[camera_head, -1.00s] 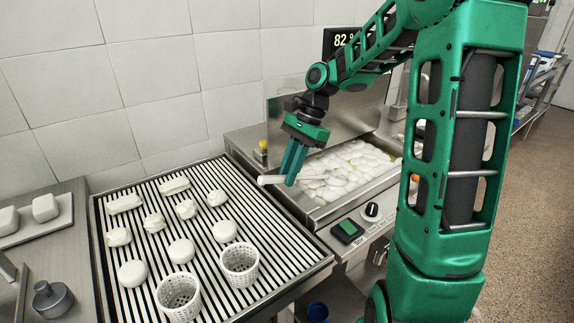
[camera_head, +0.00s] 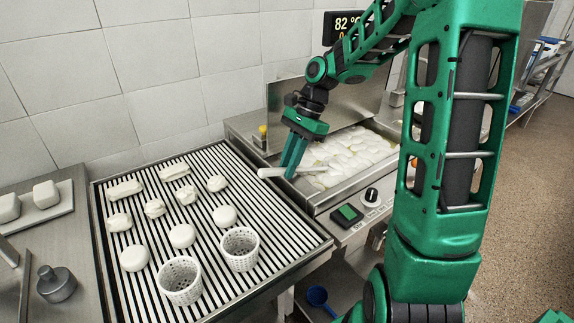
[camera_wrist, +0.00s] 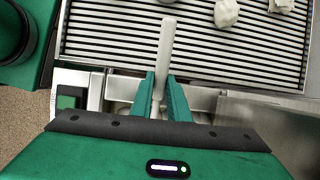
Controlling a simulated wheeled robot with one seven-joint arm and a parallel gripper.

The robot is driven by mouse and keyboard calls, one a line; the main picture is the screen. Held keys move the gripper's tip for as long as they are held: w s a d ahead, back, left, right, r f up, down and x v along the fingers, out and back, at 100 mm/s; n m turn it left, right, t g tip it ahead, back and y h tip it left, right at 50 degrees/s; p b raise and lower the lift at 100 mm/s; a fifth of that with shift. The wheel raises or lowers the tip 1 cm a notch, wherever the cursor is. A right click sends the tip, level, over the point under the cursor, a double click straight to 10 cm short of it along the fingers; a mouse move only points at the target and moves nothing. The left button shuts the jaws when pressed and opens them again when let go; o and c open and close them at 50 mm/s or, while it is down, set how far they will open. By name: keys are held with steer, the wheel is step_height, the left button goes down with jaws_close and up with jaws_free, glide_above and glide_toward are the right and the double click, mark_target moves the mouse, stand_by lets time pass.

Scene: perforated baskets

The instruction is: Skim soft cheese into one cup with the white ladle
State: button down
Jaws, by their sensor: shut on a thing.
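My gripper (camera_head: 294,157) is shut on the handle of the white ladle (camera_head: 270,173). In the wrist view the handle (camera_wrist: 167,45) sticks out between the fingers (camera_wrist: 160,90), over the rack's edge. The vat holds white lumps of soft cheese (camera_head: 352,152) in cloudy liquid. Two white perforated cups stand upright on the striped rack: one at its front (camera_head: 179,281), one to the right of it (camera_head: 240,249). Both look empty.
The striped draining rack (camera_head: 290,262) also carries several loose cheese pieces (camera_head: 183,236). A control panel with a green button (camera_head: 347,213) and a knob (camera_head: 371,196) is on the vat's front. A raised metal lid (camera_head: 345,108) stands behind the vat. A tray with cheese blocks (camera_head: 38,217) is at left.

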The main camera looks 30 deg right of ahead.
stand_by(0.4)
step_height(320, 180, up, 15)
steer(key=h, duration=0.2)
steer(key=shift+r, duration=0.15)
stand_by(1.5)
